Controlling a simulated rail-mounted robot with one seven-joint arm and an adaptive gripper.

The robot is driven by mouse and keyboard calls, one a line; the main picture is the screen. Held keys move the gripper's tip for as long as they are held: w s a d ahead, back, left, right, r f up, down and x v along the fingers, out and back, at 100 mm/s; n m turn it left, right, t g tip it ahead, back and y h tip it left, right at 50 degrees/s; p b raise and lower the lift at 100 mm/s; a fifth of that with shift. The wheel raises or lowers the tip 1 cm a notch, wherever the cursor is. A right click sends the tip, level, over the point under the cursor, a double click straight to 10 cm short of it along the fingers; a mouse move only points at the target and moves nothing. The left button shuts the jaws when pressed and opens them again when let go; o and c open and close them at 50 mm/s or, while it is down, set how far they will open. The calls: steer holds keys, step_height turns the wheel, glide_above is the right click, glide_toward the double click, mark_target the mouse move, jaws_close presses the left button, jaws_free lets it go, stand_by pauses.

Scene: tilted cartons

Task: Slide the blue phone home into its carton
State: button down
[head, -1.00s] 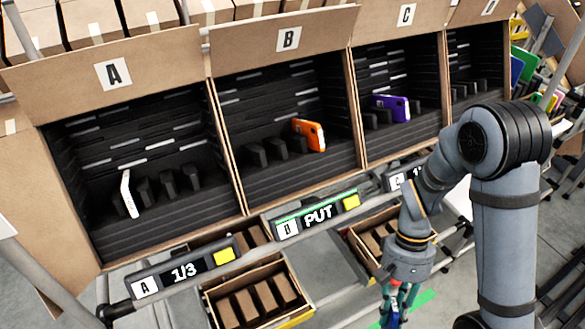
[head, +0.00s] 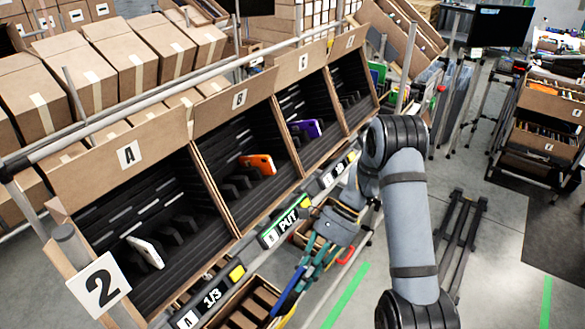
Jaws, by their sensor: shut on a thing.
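The blue phone (head: 288,291) is seen nearly edge-on at the lower middle of the head view. My gripper (head: 298,276), with teal fingers, is shut on it and holds it in front of the rack, below the display rail. The white phone (head: 147,252) leans in carton A (head: 126,156). The orange phone (head: 259,164) stands in carton B (head: 238,102). The purple phone (head: 306,128) stands in carton C (head: 303,66). All of these cartons are tilted, with black slotted insides. Part of the blue phone is hidden behind my gripper.
A display (head: 284,228) reading PUT is lit on the front rail below carton B; another display (head: 204,302) reads 1/3 below carton A. A lower carton (head: 246,303) with dividers lies under the rail. Black slots beside the orange phone look empty.

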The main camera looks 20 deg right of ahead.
steer(key=w+d+r+m+t+p, duration=0.1)
steer(key=w+d+r+m+t, duration=0.1)
steer(key=w+r+m+t, duration=0.45)
steer(key=w+d+r+m+t, duration=0.1)
steer(key=w+r+m+t, duration=0.25)
steer(key=w, duration=0.65)
steer(key=w+d+r+m+t+p, duration=0.1)
steer(key=w+d+r+m+t, duration=0.1)
steer(key=w+r+m+t, duration=0.45)
steer(key=w+a+f+g+b, duration=0.1)
steer(key=w+a+f+g, duration=0.1)
steer(key=w+f, duration=0.1)
steer(key=shift+w+a+f+n+b, duration=0.35)
steer(key=shift+w+n, duration=0.1)
steer(key=shift+w, duration=0.2)
steer(key=shift+s+f+g+b, duration=0.1)
steer(key=shift+f+g+b, duration=0.15)
steer(key=shift+b, duration=0.2)
steer(key=shift+a+f, duration=0.1)
steer(key=shift+f, duration=0.05)
steer(key=shift+w+a+f+b, duration=0.1)
steer(key=shift+w+b, duration=0.2)
steer(key=shift+w, duration=0.05)
steer(key=shift+b+x, duration=0.45)
steer(key=shift+x, duration=0.9)
